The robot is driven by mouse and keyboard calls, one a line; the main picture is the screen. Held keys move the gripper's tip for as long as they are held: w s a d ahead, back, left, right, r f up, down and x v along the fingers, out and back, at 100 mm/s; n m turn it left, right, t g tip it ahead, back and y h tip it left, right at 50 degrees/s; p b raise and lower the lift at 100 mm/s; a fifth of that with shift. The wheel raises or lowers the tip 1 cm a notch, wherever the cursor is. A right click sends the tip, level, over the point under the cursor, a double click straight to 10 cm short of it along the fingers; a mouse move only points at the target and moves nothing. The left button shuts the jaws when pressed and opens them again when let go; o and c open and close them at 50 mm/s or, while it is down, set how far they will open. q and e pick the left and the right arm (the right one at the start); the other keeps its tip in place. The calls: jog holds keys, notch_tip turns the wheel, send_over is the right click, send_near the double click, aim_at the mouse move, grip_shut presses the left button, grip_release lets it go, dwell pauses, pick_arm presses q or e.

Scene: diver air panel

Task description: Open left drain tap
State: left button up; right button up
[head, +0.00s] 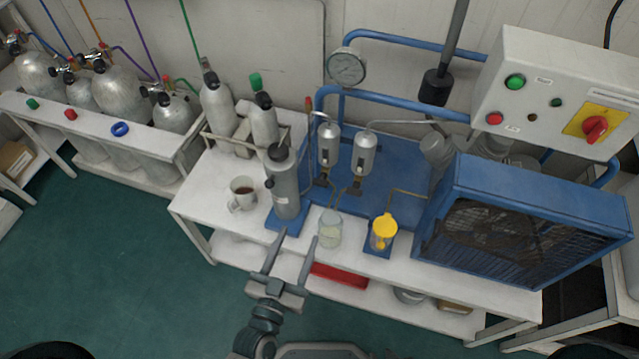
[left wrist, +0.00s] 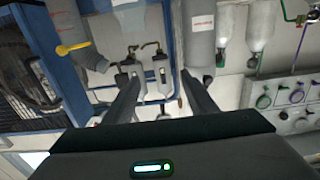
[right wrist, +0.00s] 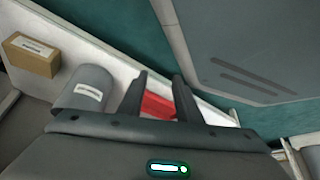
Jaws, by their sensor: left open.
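Two silver separators (head: 328,145) (head: 362,153) hang side by side on the blue rig. The left drain tap (head: 323,180) and right drain tap (head: 354,188) are small dark fittings below them. In the left wrist view the picture is turned over, and the left drain tap (left wrist: 150,46) appears right of the other (left wrist: 130,50). My left gripper (head: 298,238) is open and empty, in front of the bench edge, below and apart from the taps. My right gripper (right wrist: 159,77) is open and empty near the lower shelf; it is not seen in the head view.
A grey upright cylinder (head: 285,185) and a mug (head: 242,193) stand left. A red tray (head: 340,276) lies on the lower shelf. The floor in front is clear.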

jog(key=shift+s, duration=0.25)
pick_arm(q)
jog(key=p, duration=0.2)
send_near(319, 186)
jog(key=x, duration=0.9)
jog(key=shift+r, duration=0.1)
jog(key=shift+w+d, duration=0.3)
jog(key=shift+w, duration=0.3)
pick_arm(e)
jog(key=s+d+f+g, duration=0.1)
jog(key=s+d+g, duration=0.1)
jog(key=s, duration=0.6)
jog(key=shift+d+f+h, duration=0.3)
jog(key=shift+d+h, duration=0.1)
jog(key=shift+d, duration=0.35)
jog(key=shift+s, duration=0.15)
pick_arm(q)
jog(key=c, duration=1.1)
